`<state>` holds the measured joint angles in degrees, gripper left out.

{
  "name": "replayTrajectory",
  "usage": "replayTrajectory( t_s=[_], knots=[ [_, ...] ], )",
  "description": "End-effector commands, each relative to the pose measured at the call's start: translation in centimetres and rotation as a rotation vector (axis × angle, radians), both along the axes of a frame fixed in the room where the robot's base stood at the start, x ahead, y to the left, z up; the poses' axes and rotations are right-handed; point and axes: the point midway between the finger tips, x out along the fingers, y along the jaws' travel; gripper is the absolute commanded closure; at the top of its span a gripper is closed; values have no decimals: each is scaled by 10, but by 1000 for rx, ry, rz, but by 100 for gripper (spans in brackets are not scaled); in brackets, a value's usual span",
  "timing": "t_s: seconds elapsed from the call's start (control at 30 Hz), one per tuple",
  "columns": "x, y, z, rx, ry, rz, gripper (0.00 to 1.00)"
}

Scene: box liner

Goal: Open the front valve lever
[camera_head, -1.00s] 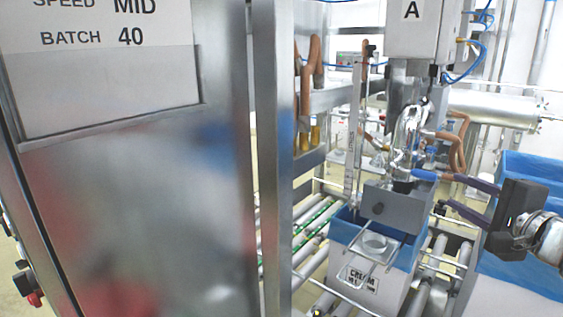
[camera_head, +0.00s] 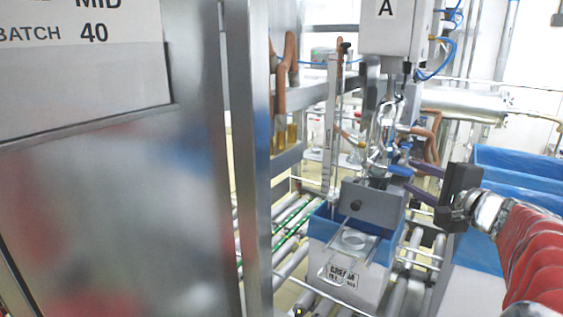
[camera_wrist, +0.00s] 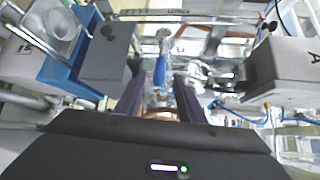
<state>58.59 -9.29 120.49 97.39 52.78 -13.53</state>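The valve lever has a blue handle (camera_head: 400,171) on the shiny metal valve (camera_head: 383,130), under the box marked A. In the wrist view the blue handle (camera_wrist: 159,71) shows ahead, in line with the gap between my two purple fingers. My gripper (camera_head: 411,176) is open, with its fingers pointing at the valve from the right in the head view. The fingers (camera_wrist: 157,80) stand either side of the handle's line in the wrist view. Whether they overlap the handle in depth or touch it I cannot tell.
A grey block (camera_head: 372,205) sits just below the valve, above a blue-lined box labelled CREAM (camera_head: 345,278) on the roller conveyor. The box marked A (camera_head: 397,30) hangs above. Blue-lined bins (camera_head: 520,165) stand at the right. A steel cabinet (camera_head: 115,220) fills the left.

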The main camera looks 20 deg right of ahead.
Motion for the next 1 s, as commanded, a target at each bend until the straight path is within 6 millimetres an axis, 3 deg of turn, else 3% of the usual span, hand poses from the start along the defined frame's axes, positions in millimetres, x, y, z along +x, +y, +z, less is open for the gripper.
replayTrajectory(
  t_s=[0.43, 0.83, 1.0],
  knots=[
    [62, -7, -9, 2, 0, 0, 64],
    [69, -8, -10, 1, 0, -2, 64],
    [68, -8, -10, 1, 0, -3, 75]
  ],
)
